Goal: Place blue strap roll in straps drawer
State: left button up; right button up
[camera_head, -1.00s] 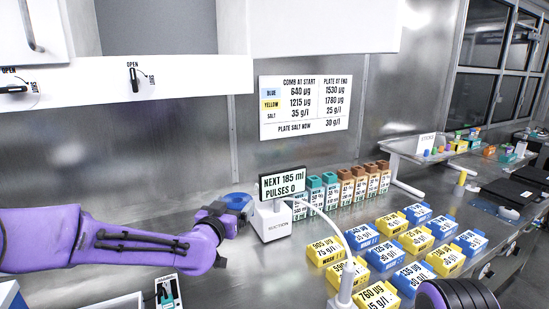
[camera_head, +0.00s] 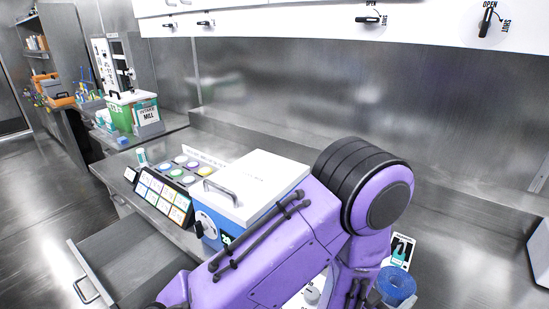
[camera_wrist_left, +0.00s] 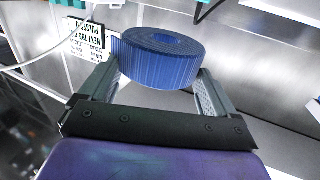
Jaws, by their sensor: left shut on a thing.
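The blue strap roll (camera_wrist_left: 158,62) sits between the two fingers of my left gripper (camera_wrist_left: 155,88) in the left wrist view, and they are shut on it. The roll (camera_head: 397,284) also shows at the lower right of the head view, beside my purple left arm and above the counter; the fingers are mostly hidden there. A grey drawer (camera_head: 125,251) with a bar handle stands pulled out below the counter at the lower left. No label on it is readable, so I cannot tell whether it is the straps drawer. My right gripper is out of view.
A white-lidded box with a blue front (camera_head: 255,188) stands behind my arm. Left of it are a panel of coloured labels (camera_head: 163,195) and several round coloured pots. A green-and-white box (camera_head: 125,112) stands farther back. The floor at left is clear.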

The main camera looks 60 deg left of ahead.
aim_at(153, 266)
jog(key=u, duration=0.15)
jog(key=k, duration=1.05)
jog(key=u, duration=4.8)
jog(key=i, duration=0.45)
